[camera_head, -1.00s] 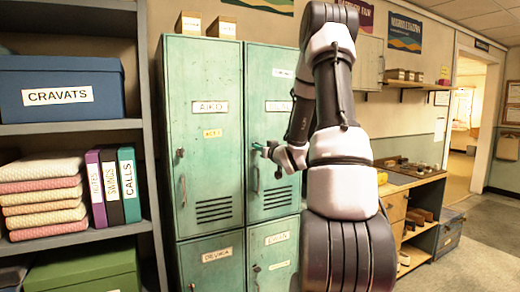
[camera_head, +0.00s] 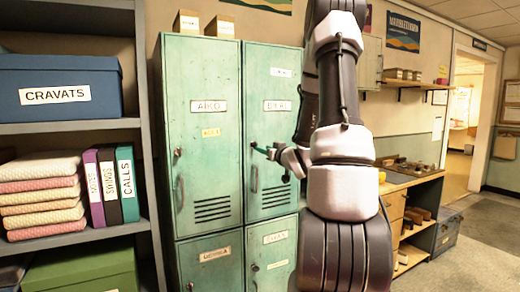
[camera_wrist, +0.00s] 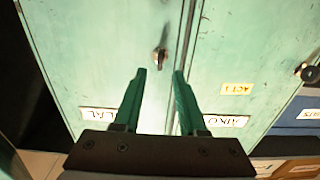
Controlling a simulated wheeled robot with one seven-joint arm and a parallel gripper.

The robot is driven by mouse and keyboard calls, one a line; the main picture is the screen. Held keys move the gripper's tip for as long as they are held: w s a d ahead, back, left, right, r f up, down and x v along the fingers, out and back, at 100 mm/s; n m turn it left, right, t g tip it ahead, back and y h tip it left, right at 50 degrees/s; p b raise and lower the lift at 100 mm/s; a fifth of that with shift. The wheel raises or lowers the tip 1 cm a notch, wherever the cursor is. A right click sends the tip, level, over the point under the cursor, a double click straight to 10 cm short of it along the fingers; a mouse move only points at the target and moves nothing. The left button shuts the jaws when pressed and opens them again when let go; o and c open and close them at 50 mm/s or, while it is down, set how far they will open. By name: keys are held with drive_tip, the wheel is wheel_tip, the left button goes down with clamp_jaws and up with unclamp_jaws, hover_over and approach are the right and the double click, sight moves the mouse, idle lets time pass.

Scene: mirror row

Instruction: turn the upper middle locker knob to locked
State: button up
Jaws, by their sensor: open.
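The upper middle locker door (camera_head: 271,85) is green, with a white name label whose letters I cannot fully read. Its dark knob (camera_wrist: 159,58) shows in the wrist view, just beyond and between my fingertips, apart from both. The knob looks longer along the picture's height; I cannot read any lock marking. My gripper (camera_wrist: 159,73) is open and empty, its two green fingers pointing at the door. In the head view my gripper (camera_head: 267,151) is at the middle door's left edge, and the fingers hide the knob there.
The upper left locker (camera_head: 208,80), labelled AIKO, has its own knob (camera_head: 178,152); this knob also shows at the right in the wrist view (camera_wrist: 309,73). The middle door's bar handle (camera_head: 254,180) hangs below my fingers. A shelf (camera_head: 80,127) stands at the left.

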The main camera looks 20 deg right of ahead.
drive_tip(key=s, duration=0.5)
drive_tip(key=shift+d, duration=0.1)
idle(0.3)
drive_tip(key=s+a+r+m+g+h, duration=0.3)
drive_tip(key=s+a+r+m+g, duration=0.15)
drive_tip(key=s+r+g, duration=0.2)
drive_tip(key=s+a+r+g+y, duration=0.1)
drive_tip(key=s+a+g+y, duration=0.1)
drive_tip(key=s+a, duration=0.5)
drive_tip(key=s+a+r+g+y, duration=0.1)
drive_tip(key=s+a+g+y, duration=0.1)
drive_tip(key=s+a, duration=0.5)
drive_tip(key=s, duration=0.4)
drive_tip(key=shift+s+a+r+y, duration=0.15)
drive_tip(key=shift+s+a+y, duration=0.15)
drive_tip(key=shift+s, duration=0.1)
drive_tip(key=shift+d, duration=0.1)
